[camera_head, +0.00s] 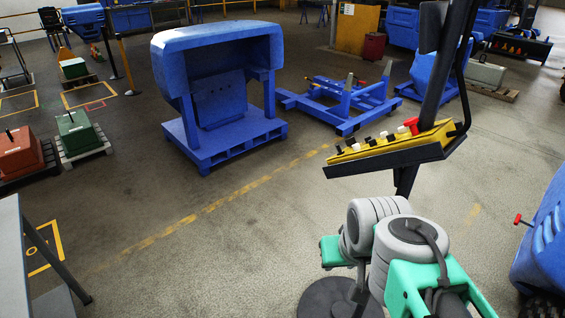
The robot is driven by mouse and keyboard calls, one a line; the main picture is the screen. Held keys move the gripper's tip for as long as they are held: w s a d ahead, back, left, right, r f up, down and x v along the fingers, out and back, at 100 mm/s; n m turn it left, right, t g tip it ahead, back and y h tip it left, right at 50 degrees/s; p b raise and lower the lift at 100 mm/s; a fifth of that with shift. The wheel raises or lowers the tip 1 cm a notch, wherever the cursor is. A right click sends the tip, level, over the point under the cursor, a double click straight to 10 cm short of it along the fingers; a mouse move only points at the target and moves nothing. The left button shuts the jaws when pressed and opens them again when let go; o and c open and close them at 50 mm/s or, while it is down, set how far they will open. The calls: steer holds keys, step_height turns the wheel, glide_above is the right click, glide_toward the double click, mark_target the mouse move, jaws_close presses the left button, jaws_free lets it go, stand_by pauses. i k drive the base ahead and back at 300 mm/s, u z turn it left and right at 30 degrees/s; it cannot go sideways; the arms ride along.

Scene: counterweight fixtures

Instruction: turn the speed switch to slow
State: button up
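A yellow control panel (381,152) with a dark lower edge stands tilted on a dark post, right of the middle. A row of small black and white switches and knobs (370,140) runs along its top. A larger red control (411,126) is at the panel's right end. The switches are too small to tell which one is the speed switch or how it is set. My green and grey arm is folded in front of and below the panel, apart from it in the picture. I cannot make out my gripper.
A blue hooded fixture (220,80) stands at the centre back, with a low blue frame (345,100) to its right. Blue machinery (543,240) is at the right edge. A grey table (14,260) is at the lower left. The floor (220,260) between is clear.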

mark_target(340, 152)
steer(key=u, duration=1.3)
steer(key=i, duration=1.9)
steer(key=z, duration=0.4)
steer(key=i, duration=0.85)
steer(key=z, duration=1.35)
steer(key=i, duration=0.55)
steer(key=z, duration=0.4)
